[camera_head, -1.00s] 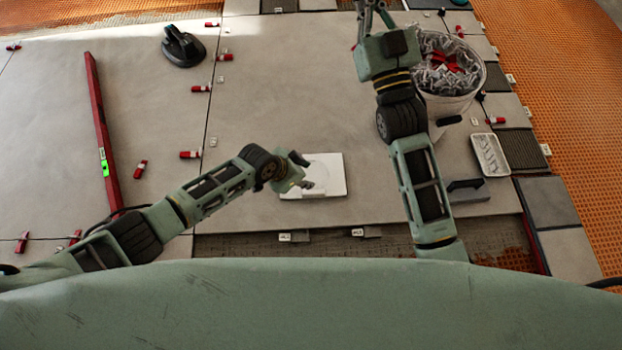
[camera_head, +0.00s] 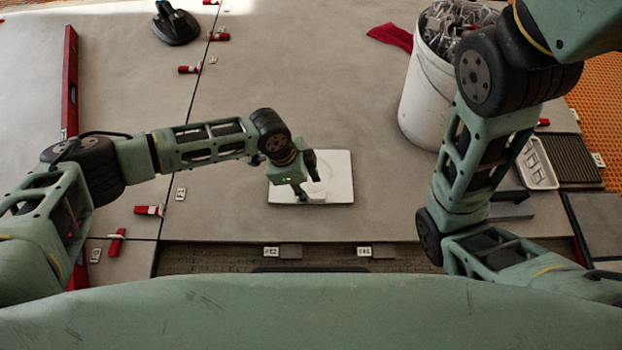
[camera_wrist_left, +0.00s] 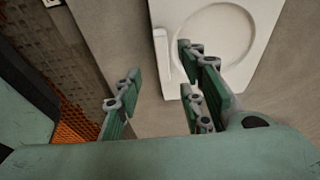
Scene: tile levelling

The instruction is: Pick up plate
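The white square plate (camera_head: 340,170) with a shallow round recess lies flat on the large grey tile. It also shows at the top of the left wrist view (camera_wrist_left: 255,35), with a short raised white strip along its near left edge. My left gripper (camera_head: 308,190) is over the plate's left part and hides some of it. In the left wrist view its fingers (camera_wrist_left: 158,72) are apart, with nothing between them; the right-hand fingers overlap the plate's edge in the picture. Contact cannot be told. My right arm rises at the right, and its gripper is out of view.
A white bucket (camera_head: 415,105) of grey clips stands at the back right, with a red cloth (camera_head: 391,37) beside it. A white tray (camera_head: 537,165) lies at the right. A red level (camera_head: 69,85) lies at the left. The tile around the plate is mostly clear.

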